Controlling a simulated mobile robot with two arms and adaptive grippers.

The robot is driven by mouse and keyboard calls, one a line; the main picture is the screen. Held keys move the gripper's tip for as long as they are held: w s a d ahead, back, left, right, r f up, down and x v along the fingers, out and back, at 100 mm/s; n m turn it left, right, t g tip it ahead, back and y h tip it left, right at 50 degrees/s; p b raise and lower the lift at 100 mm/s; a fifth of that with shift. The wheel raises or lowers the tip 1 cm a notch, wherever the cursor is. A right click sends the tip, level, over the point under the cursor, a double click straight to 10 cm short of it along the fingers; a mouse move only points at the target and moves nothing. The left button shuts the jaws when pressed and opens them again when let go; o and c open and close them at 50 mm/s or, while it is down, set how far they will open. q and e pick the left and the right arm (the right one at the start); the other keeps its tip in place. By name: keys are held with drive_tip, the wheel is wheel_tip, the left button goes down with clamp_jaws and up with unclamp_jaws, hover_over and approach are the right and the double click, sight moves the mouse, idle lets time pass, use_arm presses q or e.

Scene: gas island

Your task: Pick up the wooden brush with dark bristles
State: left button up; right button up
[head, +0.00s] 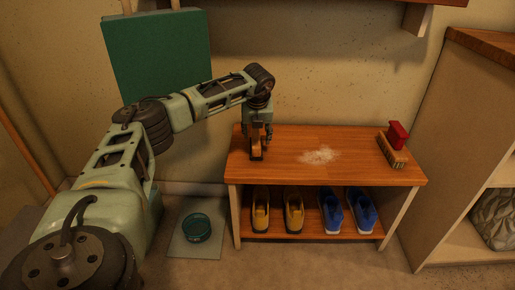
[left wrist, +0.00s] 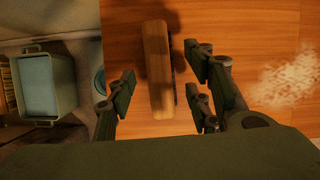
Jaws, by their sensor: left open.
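The wooden brush (left wrist: 157,65) lies on the left part of the wooden bench top (head: 290,170). In the left wrist view it is a long light-wood block with a dark strip, likely its bristles, along its right side. In the head view the brush (head: 257,152) is partly hidden beneath my left gripper (head: 257,135). My left gripper is open, pointing down over the brush. In the left wrist view the brush lies between the spread fingers (left wrist: 162,95), with gaps visible on both sides. My right gripper is in neither view.
Pale powder (head: 319,155) lies mid-bench. A red-handled brush (head: 394,142) stands at the bench's right end. Yellow shoes (head: 293,213) and blue shoes (head: 361,210) sit on the lower shelf. A teal bowl (head: 197,228) is on the floor; a cabinet (head: 455,130) stands at right.

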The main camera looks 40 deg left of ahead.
sight(256, 137)
use_arm(q)
drive_tip(key=shift+b+x, duration=0.65)
drive_tip(key=shift+x, duration=1.25)
drive_tip(key=shift+s+f, duration=0.15)
drive_tip(key=shift+f, duration=0.05)
drive_tip(key=shift+c, duration=0.4)
drive_tip(key=c, duration=1.1)
